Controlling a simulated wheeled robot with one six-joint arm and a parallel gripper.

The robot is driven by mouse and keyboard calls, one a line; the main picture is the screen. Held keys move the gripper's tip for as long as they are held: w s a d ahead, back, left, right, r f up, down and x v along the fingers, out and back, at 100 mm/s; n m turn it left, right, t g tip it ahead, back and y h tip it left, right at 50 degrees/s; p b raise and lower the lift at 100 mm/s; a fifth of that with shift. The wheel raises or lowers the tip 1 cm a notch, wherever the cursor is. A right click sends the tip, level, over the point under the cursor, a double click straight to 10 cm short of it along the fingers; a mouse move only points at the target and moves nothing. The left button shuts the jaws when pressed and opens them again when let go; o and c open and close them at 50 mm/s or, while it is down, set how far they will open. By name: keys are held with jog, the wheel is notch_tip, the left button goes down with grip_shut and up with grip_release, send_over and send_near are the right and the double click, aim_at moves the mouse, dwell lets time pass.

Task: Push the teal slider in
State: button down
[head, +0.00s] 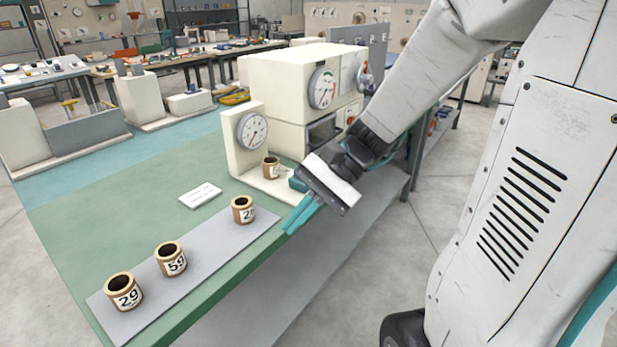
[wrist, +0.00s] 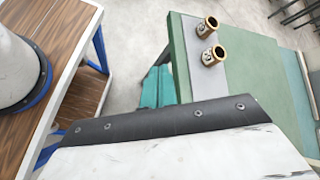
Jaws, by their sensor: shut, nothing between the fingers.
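A small teal block (head: 297,184), which looks like the teal slider, shows at the foot of the cream machine (head: 293,85), partly hidden behind my gripper. How far out it sits I cannot tell. My gripper (head: 289,226) has teal fingers, closed together and empty. It hangs in front of the block, beside the front edge of the green bench, pointing down and left. In the wrist view the fingers (wrist: 157,84) show beyond the dark palm edge, left of the bench edge; the slider is not seen there.
The green bench (head: 110,210) carries a grey strip (head: 205,245) with 3 numbered brown cups, the closest (head: 243,209) left of my gripper. Another cup (head: 271,167) stands on the cream dial stand (head: 243,150). A white card (head: 200,195) lies behind the strip. Floor in front is clear.

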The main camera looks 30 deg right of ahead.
jog(key=w+d+f+m+t+y, duration=0.1)
jog(key=w+d+f+m+t, duration=0.2)
jog(key=w+d+m+t, duration=0.25)
jog(key=w+d+f+m+t+y, duration=0.1)
jog(key=w+d+f+m+t, duration=0.2)
jog(key=w+d+m+t, duration=0.25)
jog(key=d+f+m+t+h, duration=0.3)
jog(key=d+f+m, duration=0.15)
jog(key=d, duration=0.35)
jog(key=d+f+m+t+h, duration=0.3)
jog(key=d+m, duration=0.3)
jog(key=d, duration=0.1)
jog(key=x, duration=1.4)
jog(key=shift+w+d+f, duration=0.1)
jog(key=shift+w+d, duration=0.05)
jog(key=shift+d, duration=0.2)
